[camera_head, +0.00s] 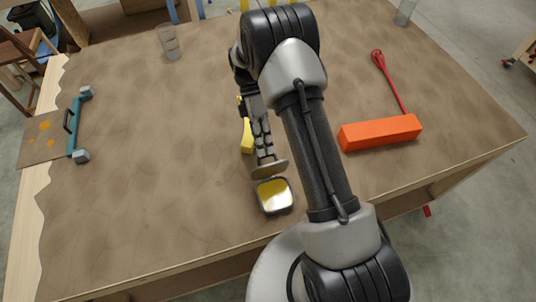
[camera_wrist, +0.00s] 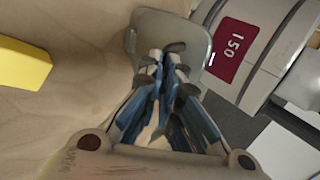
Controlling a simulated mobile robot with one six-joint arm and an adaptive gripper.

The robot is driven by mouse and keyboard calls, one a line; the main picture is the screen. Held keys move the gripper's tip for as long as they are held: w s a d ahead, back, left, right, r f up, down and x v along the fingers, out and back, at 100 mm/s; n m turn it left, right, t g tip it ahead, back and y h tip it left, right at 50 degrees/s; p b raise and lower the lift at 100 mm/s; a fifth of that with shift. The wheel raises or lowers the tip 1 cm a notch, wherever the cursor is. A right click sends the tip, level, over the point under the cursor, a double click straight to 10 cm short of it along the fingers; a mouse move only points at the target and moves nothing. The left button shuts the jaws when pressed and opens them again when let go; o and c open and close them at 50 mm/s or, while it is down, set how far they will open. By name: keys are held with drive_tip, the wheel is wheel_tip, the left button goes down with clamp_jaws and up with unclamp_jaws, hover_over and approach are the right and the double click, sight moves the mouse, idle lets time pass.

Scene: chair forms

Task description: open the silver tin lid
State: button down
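The silver tin (camera_head: 274,196) stands on the table near its front edge, its open top showing a shiny inside with a yellow patch. Its lid (camera_head: 270,169) is raised at the far side of the tin, tilted up. In the wrist view the lid (camera_wrist: 198,52) is a grey rounded plate just beyond my fingertips. My gripper (camera_head: 264,155) is right behind the lid on the far side. In the wrist view my gripper (camera_wrist: 167,52) has its fingertips close together, overlapping the lid. I see nothing held between them, and cannot tell whether they touch the lid.
An orange block (camera_head: 380,133) and red utensil (camera_head: 389,82) lie right. A glass (camera_head: 169,42) stands back left; a teal-handled board (camera_head: 45,138) lies far left. The left-middle table is clear.

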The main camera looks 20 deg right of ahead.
drive_tip(key=shift+g, duration=0.8)
drive_tip(key=shift+w+f+b, duration=0.3)
drive_tip(key=shift+f, duration=0.35)
drive_tip(key=shift+w+f+b, duration=0.25)
drive_tip(key=shift+w+f, duration=0.1)
drive_tip(key=shift+f, duration=0.3)
drive_tip(key=shift+w+f+b, duration=0.3)
drive_tip(key=shift+f, duration=0.35)
drive_tip(key=c, duration=2.4)
unclamp_jaws()
drive_tip(key=c, duration=1.9)
unclamp_jaws()
drive_tip(key=shift+c, duration=0.2)
drive_tip(key=shift+o, duration=1.3)
drive_tip(key=shift+s+r, duration=0.15)
drive_tip(key=shift+s, duration=0.1)
drive_tip(key=shift+w+r, duration=0.15)
drive_tip(key=shift+r, duration=0.1)
wheel_tip(320, 180, up, 10)
